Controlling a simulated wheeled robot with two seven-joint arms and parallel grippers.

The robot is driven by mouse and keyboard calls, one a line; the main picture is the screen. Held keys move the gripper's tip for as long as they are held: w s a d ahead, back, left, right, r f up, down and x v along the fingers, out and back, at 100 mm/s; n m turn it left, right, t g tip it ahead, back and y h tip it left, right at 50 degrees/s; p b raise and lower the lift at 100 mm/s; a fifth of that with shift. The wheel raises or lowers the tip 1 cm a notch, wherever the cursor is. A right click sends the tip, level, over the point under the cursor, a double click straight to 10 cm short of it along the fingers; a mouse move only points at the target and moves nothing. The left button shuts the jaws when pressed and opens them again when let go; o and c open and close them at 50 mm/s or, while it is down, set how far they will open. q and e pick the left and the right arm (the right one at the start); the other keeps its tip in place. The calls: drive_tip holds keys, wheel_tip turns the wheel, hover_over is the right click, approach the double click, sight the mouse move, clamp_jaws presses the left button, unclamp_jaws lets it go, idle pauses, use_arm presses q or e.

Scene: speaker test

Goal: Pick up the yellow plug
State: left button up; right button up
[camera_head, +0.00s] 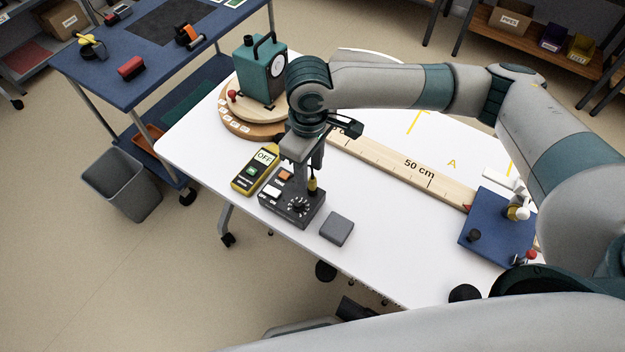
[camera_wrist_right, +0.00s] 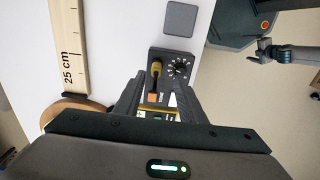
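The yellow plug (camera_head: 312,184) stands upright, with a dark upper part, on a dark control box (camera_head: 291,207) with a white-marked dial. In the right wrist view the yellow plug (camera_wrist_right: 156,69) shows just beyond the fingertips, roughly in line with the gap between them. My right gripper (camera_head: 304,166) points down over the box, close to the plug. In the right wrist view my right gripper (camera_wrist_right: 158,92) is open, with nothing held between its fingers. A dark arm end at the right of the wrist view may be my left gripper (camera_wrist_right: 266,50); its fingers are unclear.
A yellow meter (camera_head: 255,170) reading OFF lies beside the box. A grey block (camera_head: 337,229) is to its right. A wooden ruler (camera_head: 400,163), a teal speaker (camera_head: 254,72) on a round wooden base and a blue board (camera_head: 490,235) stand around. The table front is mostly clear.

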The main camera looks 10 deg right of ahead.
sight(312, 178)
drive_tip(key=shift+f, duration=0.1)
drive_tip(key=shift+d+f, duration=0.1)
drive_tip(key=shift+f, duration=0.15)
drive_tip(key=f, duration=0.1)
drive_tip(key=f+p, duration=0.1)
drive_tip(key=f, duration=0.2)
drive_tip(key=shift+w+d+p, duration=0.15)
drive_tip(key=shift+d+p, duration=0.15)
drive_tip(key=shift+p, duration=0.05)
drive_tip(key=shift+f, duration=0.25)
drive_tip(key=shift+c, duration=0.3)
clamp_jaws()
